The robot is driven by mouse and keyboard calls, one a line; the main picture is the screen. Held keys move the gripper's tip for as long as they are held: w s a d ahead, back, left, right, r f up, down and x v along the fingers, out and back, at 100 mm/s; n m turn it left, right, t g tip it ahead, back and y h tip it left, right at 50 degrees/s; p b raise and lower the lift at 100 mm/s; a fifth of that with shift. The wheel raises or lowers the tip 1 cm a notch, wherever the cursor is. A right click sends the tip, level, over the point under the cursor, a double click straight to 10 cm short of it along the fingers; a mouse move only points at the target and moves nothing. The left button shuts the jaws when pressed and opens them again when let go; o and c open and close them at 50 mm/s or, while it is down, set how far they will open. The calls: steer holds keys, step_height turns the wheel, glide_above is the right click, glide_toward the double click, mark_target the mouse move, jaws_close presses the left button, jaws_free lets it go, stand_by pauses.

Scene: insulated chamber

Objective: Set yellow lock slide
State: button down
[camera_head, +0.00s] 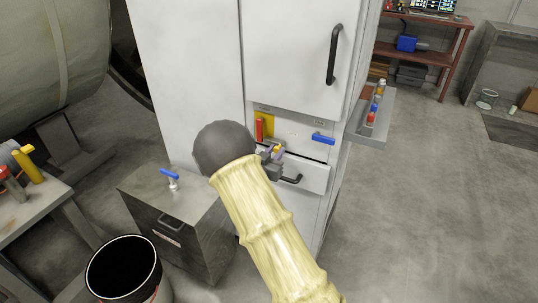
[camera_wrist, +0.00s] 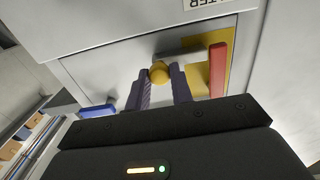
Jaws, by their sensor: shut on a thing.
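The yellow lock slide shows in the wrist view as a rounded yellow knob (camera_wrist: 159,72) between the two fingertips. A grey bar runs from beside it towards a red handle (camera_wrist: 218,70). My gripper (camera_wrist: 159,84) is shut on the knob, with a dark finger on each side. A bit of yellow (camera_head: 278,149) shows at the fingers there. My arm and fingers hide most of the slide.
The red handle (camera_head: 259,128) stands left of my gripper, against a yellow plate. A blue handle (camera_head: 323,138) sticks out to the right. A side shelf (camera_head: 371,125) holds small coloured items. A metal box (camera_head: 178,222) and a black bin (camera_head: 124,270) stand left.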

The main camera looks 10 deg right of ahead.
steer(key=shift+w+a+r, duration=0.1)
steer(key=shift+w+a, duration=0.05)
steer(key=c, duration=1.2)
jaws_free()
steer(key=shift+c, duration=0.2)
steer(key=p+v, duration=0.1)
steer(key=v, duration=1.6)
steer(key=shift+s, duration=0.3)
steer(key=shift+w, duration=0.1)
